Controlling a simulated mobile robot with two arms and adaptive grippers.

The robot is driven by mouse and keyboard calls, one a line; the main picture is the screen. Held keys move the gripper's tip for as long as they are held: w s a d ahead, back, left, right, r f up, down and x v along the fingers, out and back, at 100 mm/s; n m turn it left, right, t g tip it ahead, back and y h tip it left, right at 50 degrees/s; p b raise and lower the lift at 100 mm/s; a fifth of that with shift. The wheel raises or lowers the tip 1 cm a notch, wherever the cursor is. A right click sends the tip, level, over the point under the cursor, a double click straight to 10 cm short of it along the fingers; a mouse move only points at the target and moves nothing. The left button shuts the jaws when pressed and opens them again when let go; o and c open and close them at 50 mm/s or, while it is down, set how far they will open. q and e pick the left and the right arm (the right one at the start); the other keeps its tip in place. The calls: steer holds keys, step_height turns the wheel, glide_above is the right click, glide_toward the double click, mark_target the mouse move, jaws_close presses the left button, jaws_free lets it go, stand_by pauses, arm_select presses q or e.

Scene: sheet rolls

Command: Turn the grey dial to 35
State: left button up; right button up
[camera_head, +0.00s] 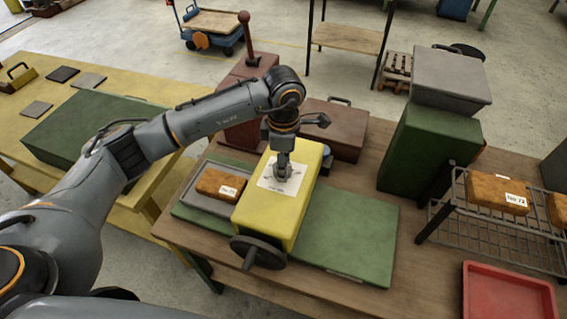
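A yellow box-shaped machine (274,215) stands on the green mat. A white plate with small printed marks (270,185) lies on its top; the marks are too small to read. My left gripper (283,168) points down over the middle of this plate. The grey dial is largely hidden by the gripper, so I cannot read its setting or tell whether the fingers touch it. The fingers' opening is too small to make out. My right gripper is not in view.
A black handwheel (258,251) sticks out of the machine's front. A brown block (221,184) lies in a grey tray to its left. A dark red press (245,105) and a brown case (336,128) stand behind. A wire rack (470,232) and a red tray (508,294) are at right.

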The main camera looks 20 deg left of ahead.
arm_select(q)
steer(key=n+b, duration=0.4)
steer(key=shift+f, duration=0.2)
steer(key=n+b, duration=0.4)
steer(key=n, duration=0.2)
steer(key=shift+w+n, duration=0.1)
steer(key=shift+n, duration=0.3)
steer(key=n+b, duration=0.1)
steer(key=n, duration=0.1)
steer(key=shift+a+r+n+b, duration=0.1)
steer(key=shift+n+b, duration=0.3)
steer(key=n+b, duration=0.1)
steer(key=n, duration=0.2)
steer(key=shift+n+b, duration=0.3)
steer(key=n+b, duration=0.1)
steer(key=n, duration=0.2)
steer(key=shift+a, duration=0.1)
steer(key=shift+r+n+b, duration=0.15)
steer(key=shift+n+b, duration=0.3)
steer(key=shift+n, duration=1.15)
steer(key=o, duration=1.1)
